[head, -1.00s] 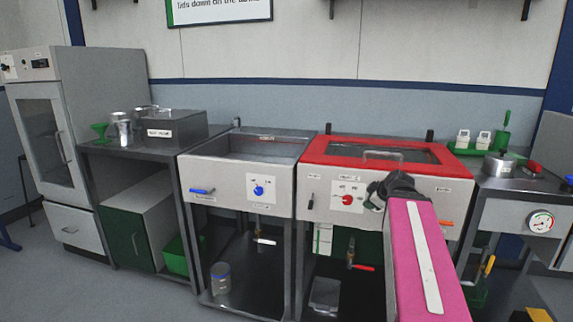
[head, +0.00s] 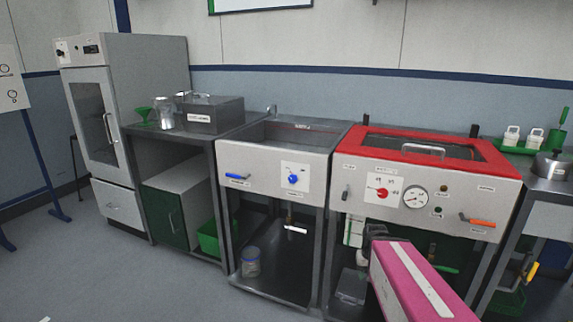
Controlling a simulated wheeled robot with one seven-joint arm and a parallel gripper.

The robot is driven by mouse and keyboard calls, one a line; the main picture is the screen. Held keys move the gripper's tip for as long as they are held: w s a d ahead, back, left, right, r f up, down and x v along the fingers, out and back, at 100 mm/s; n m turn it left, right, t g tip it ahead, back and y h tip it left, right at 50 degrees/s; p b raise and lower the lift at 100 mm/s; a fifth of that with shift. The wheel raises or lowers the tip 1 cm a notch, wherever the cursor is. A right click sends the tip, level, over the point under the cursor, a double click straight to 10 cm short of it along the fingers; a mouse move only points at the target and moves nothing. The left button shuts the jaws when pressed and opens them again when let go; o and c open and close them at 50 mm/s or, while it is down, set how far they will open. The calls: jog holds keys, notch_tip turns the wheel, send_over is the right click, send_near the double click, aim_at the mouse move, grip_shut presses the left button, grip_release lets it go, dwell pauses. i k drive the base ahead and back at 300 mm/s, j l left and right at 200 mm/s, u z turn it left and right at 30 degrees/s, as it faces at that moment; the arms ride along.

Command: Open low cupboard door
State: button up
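The low cupboard (head: 188,188) is a grey box on the lower level of the dark bench at the left in the head view. Its dark green door (head: 160,215) faces front and looks shut, with a thin upright handle (head: 172,222) near its right edge. My gripper (head: 366,246) is at the end of my pink arm, in front of the red-lidded tank, well to the right of the cupboard. It is small and dark, and its fingers cannot be made out. I see nothing clearly held in it.
A green crate (head: 208,238) sits right of the cupboard. A grey oven cabinet (head: 112,150) with a drawer stands to its left. The floor (head: 110,275) before the cupboard is clear.

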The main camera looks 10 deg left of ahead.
aim_at(164, 210)
jog(key=u, duration=1.6)
jog(key=i+j, duration=0.35)
jog(key=i, duration=0.25)
jog(key=i+j+z, duration=0.15)
jog(key=i+j, duration=0.15)
jog(key=i, duration=0.3)
jog(key=i+j, duration=0.4)
jog(key=i, duration=0.2)
jog(key=i+j+z, duration=0.1)
jog(key=i+j, duration=0.3)
jog(key=i, duration=0.15)
